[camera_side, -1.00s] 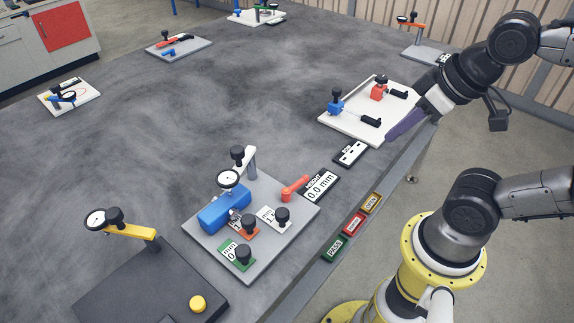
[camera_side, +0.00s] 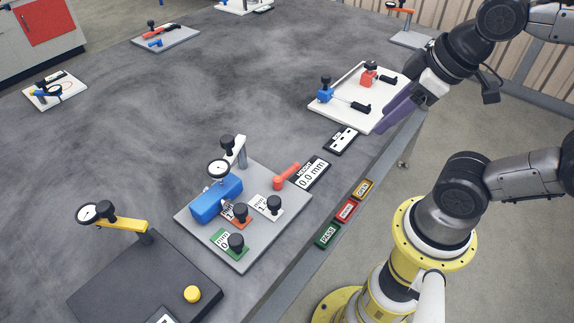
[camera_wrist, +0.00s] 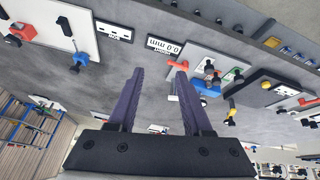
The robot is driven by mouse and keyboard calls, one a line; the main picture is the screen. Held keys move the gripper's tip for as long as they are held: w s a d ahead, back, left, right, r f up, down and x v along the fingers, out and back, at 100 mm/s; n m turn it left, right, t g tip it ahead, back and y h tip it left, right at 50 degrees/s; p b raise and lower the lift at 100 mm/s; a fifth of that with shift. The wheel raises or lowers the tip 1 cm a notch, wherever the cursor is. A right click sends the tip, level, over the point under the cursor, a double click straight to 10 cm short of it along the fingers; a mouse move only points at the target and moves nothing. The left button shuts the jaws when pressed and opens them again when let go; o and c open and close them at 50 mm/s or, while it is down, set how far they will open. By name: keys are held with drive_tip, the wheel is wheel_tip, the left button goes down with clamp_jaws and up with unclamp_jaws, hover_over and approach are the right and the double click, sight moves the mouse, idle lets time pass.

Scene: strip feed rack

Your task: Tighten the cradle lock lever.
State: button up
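A red lever (camera_side: 287,176), which looks like the cradle lock lever, stands on the right edge of a grey plate (camera_side: 240,262). Its handle slants toward the upper right, beside the 0.0 mm display (camera_side: 312,175). A blue block (camera_side: 215,200) with a round dial above it sits left of it. In the wrist view the red lever (camera_wrist: 180,66) shows near the tip of the right finger, well below it in depth. My gripper (camera_side: 382,128) is far from the lever, over the front edge of the white tray. Its purple fingers (camera_wrist: 158,72) are apart and empty.
The white tray (camera_side: 340,113) holds blue and red clamps. Several black knobs stand on the grey plate. Green, red and amber labelled blocks (camera_side: 345,211) line the table's front edge. A dark base with a yellow arm (camera_side: 122,224) stands at left. The table's middle is clear.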

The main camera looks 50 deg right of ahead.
drive_tip(key=w+r+n+g, duration=0.1)
drive_tip(key=w+r+n, duration=0.2)
drive_tip(key=n, duration=0.2)
drive_tip(key=n+g, duration=0.5)
drive_tip(key=n, duration=0.3)
hover_over(289, 169)
drive_tip(key=d, duration=0.3)
drive_tip(key=f, duration=0.1)
drive_tip(key=shift+g, duration=0.8)
drive_tip(key=a+f, duration=0.1)
drive_tip(key=f, duration=0.5)
drive_tip(key=a+f, duration=0.1)
drive_tip(key=f, duration=0.6)
drive_tip(key=a+f, duration=0.1)
drive_tip(key=f, duration=0.5)
drive_tip(key=shift+w+f, duration=0.15)
drive_tip(key=shift+f, duration=0.2)
clamp_jaws()
